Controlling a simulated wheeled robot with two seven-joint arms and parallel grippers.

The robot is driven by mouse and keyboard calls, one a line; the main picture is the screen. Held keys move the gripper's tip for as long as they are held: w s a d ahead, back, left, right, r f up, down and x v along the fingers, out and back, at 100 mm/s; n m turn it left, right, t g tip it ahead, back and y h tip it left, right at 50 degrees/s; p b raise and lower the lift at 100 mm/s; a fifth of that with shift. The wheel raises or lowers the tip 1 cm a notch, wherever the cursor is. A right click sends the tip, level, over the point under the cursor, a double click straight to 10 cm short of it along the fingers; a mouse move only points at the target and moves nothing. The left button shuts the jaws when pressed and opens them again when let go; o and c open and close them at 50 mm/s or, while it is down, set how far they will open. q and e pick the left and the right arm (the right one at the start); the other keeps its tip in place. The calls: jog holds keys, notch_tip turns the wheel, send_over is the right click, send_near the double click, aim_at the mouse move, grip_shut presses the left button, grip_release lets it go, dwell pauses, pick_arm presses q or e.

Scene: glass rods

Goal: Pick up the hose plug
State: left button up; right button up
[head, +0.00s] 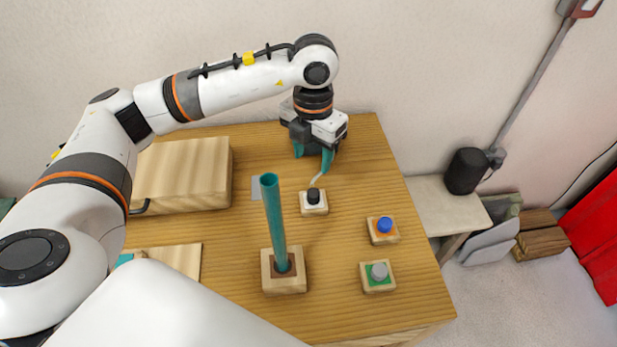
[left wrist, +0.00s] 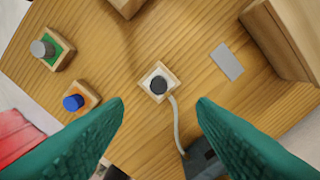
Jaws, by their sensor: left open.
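The hose plug (head: 313,195) is a black round knob on a white-topped wooden block, with a pale hose running from it toward the back of the table. In the left wrist view the plug (left wrist: 158,84) shows from above, just beyond the fingertips. My left gripper (head: 313,157) is open and empty, pointing down behind the plug and apart from it. In the left wrist view its teal fingers (left wrist: 160,101) are spread wide. The hose's far end meets a dark grey box (left wrist: 203,160), partly hidden by a finger. My right gripper is out of view.
A teal tube (head: 273,220) stands upright in a wooden block in front of the plug. A blue knob (head: 384,225) and a grey knob on green (head: 379,271) sit on blocks to the right. A large wooden box (head: 185,175) is at left. A grey patch (left wrist: 227,61) lies flat.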

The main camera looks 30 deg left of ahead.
pick_arm(q)
jog(key=p, duration=0.2)
send_over(314, 192)
jog(key=f, duration=0.6)
jog(key=shift+s+a+f, duration=0.1)
jog(key=shift+s+f, duration=0.1)
jog(key=shift+s, duration=0.05)
jog(key=shift+w+f, duration=0.15)
jog(key=shift+f, duration=0.4)
notch_tip(314, 192, down, 5)
jog(key=shift+r+p, duration=0.15)
jog(key=shift+p, duration=0.65)
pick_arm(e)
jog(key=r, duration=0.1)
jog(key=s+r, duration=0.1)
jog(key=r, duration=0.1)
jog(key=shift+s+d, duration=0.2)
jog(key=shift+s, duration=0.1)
pick_arm(q)
jog(key=shift+c, duration=1.1)
jog(key=c, duration=0.8)
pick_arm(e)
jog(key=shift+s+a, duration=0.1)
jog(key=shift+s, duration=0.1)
